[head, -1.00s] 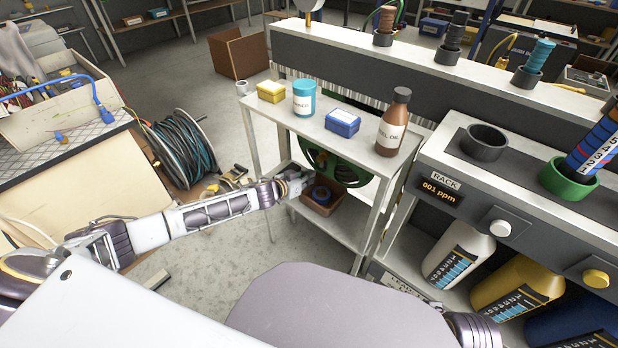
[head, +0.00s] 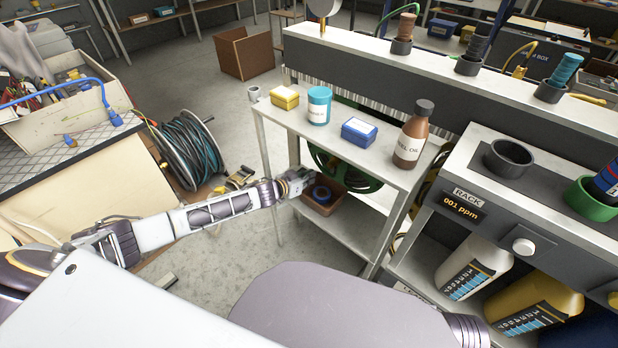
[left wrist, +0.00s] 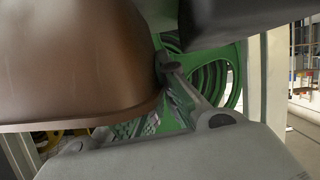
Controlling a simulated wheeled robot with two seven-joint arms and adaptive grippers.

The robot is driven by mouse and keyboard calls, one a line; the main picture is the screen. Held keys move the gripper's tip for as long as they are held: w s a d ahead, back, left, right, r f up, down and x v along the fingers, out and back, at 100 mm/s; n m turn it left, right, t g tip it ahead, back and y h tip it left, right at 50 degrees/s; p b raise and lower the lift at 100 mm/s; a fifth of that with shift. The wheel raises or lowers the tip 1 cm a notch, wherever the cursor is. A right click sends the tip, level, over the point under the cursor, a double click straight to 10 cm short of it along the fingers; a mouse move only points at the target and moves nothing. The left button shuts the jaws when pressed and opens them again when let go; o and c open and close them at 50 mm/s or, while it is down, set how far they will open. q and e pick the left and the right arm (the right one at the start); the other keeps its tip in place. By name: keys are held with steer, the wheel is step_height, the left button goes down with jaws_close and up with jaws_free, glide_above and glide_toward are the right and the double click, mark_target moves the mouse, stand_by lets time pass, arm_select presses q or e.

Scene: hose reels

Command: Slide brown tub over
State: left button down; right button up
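My left gripper (head: 299,181) is at the tub's left rear side, in front of the green hose reel. In the left wrist view the tub's brown wall (left wrist: 75,60) fills the upper left, close beside a grey finger (left wrist: 185,90). Whether they touch is unclear. The finger spacing is not clear. My right gripper is out of view.
The upper shelf (head: 378,172) holds a yellow box (head: 285,98), a teal jar (head: 319,106), a blue box (head: 359,131) and a brown oil bottle (head: 412,138). The green hose reel (head: 358,180) is behind the tub. Bare lower shelf (head: 350,236) lies right of the tub.

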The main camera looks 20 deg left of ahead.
arm_select(q)
steer(key=c, duration=1.6)
jaws_free()
steer(key=shift+o, duration=0.2)
steer(key=shift+s+a, duration=0.1)
steer(key=shift+s, duration=0.05)
steer(key=v, duration=1.1)
steer(key=shift+s+r, duration=0.2)
steer(key=shift+s, duration=0.1)
steer(key=shift+s+a, duration=0.1)
steer(key=shift+s, duration=0.05)
